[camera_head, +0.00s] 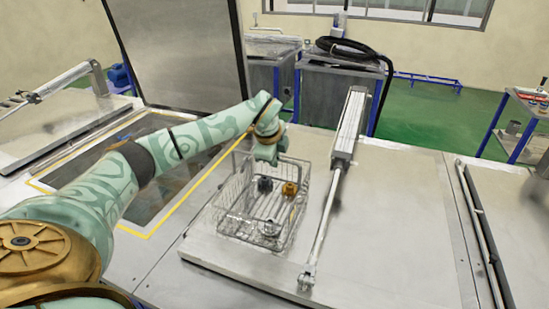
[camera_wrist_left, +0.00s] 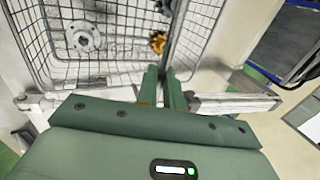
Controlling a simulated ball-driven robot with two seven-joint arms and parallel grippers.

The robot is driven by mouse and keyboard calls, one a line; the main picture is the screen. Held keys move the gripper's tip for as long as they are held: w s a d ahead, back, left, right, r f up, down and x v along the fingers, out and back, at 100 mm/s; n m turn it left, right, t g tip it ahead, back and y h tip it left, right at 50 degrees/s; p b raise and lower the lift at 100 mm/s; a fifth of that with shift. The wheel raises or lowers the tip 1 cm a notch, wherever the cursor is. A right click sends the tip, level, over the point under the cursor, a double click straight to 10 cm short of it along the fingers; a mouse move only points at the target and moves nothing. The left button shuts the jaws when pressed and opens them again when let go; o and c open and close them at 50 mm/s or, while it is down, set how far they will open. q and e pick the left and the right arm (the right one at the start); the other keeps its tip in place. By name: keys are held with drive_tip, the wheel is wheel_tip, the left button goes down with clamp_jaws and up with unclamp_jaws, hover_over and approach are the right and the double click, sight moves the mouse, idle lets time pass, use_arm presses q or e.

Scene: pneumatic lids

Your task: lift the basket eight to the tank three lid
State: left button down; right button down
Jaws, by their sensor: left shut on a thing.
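The wire basket (camera_head: 228,222) stands on or just above a flat metal tank lid (camera_head: 400,215) in the head view. I cannot tell whether it touches the lid. It holds a dark part (camera_head: 265,184), a brass-coloured part (camera_head: 290,189) and a silver flanged part (camera_head: 270,228). My left gripper (camera_head: 268,152) is at the basket's far rim. In the left wrist view the left fingers (camera_wrist_left: 162,85) are shut on the wire wall of the basket (camera_wrist_left: 110,62), with the silver flange (camera_wrist_left: 83,38) and brass gear (camera_wrist_left: 158,42) inside. My right gripper is not in view.
A pneumatic cylinder (camera_head: 347,130) with a long rod (camera_head: 326,215) lies across the lid, just right of the basket. A dark opening with a yellow border (camera_head: 150,233) is at left. A raised metal panel (camera_head: 180,50) stands behind. Blue-framed carts (camera_head: 335,90) are at the back.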

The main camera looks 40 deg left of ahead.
use_arm(q)
drive_tip(key=shift+s+d+f, duration=0.1)
drive_tip(key=shift+s+f, duration=0.05)
drive_tip(key=shift+f, duration=0.2)
drive_tip(key=shift+s+f+b, duration=0.1)
drive_tip(key=shift+f+b, duration=0.15)
drive_tip(key=shift+b, duration=0.1)
drive_tip(key=shift+d, duration=0.1)
drive_tip(key=c, duration=1.5)
unclamp_jaws()
drive_tip(key=shift+f, duration=0.1)
drive_tip(key=shift+o, duration=0.2)
drive_tip(key=shift+w, duration=0.3)
drive_tip(key=shift+s+f, duration=0.1)
drive_tip(key=shift+s, duration=0.05)
drive_tip(key=w+a+r+p+v, duration=0.1)
drive_tip(key=p+v, duration=0.5)
drive_tip(key=v, duration=0.7)
drive_tip(key=w+a+r+p+v, duration=0.1)
drive_tip(key=w+p+v, duration=0.2)
drive_tip(key=v, duration=1.1)
drive_tip(key=p, duration=0.2)
drive_tip(key=shift+w+r+p, duration=0.25)
drive_tip(key=shift+w+p, duration=0.05)
drive_tip(key=shift+p, duration=0.1)
